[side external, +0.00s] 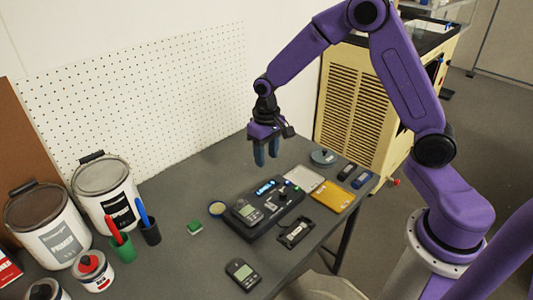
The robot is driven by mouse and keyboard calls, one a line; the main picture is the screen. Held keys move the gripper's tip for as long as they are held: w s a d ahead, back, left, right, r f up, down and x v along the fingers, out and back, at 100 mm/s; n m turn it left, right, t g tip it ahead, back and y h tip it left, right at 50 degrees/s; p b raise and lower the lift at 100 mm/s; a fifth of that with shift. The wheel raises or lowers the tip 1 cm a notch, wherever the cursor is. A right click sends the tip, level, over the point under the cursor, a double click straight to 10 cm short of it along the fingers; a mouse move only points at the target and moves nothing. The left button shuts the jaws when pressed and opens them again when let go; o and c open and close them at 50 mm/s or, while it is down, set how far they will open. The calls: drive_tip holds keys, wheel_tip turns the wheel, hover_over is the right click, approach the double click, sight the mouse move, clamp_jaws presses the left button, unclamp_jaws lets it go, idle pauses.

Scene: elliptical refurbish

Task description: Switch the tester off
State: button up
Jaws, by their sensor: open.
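A black tester-like unit (279,208) lies on the dark grey table. It has a small blue-lit display (265,187) at its far edge and small knobs or buttons on its top. A grey handheld device with a screen (246,211) sits on its left part. Which control is the power switch is too small to tell. My gripper (267,160) is above the table, beyond the display end of the unit. Its teal fingers point down, open and empty, apart from the unit.
A second handheld device (243,273) lies at the front. A black bracket-like part (295,232), yellow panel (333,196), pale panel (304,179) and grey disc (324,157) lie around the unit. Paint cans (107,201) and pen cups (148,232) stand left. A pegboard (140,95) backs the table.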

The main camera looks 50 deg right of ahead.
drive_tip(key=c, duration=0.5)
drive_tip(key=shift+f+n, duration=0.1)
drive_tip(key=shift+n, duration=0.3)
clamp_jaws()
drive_tip(key=n+g, duration=0.2)
drive_tip(key=n, duration=1.5)
approach(274, 207)
drive_tip(key=f, duration=0.4)
drive_tip(key=s+f, duration=0.1)
drive_tip(key=f, duration=0.1)
drive_tip(key=shift+f, duration=0.35)
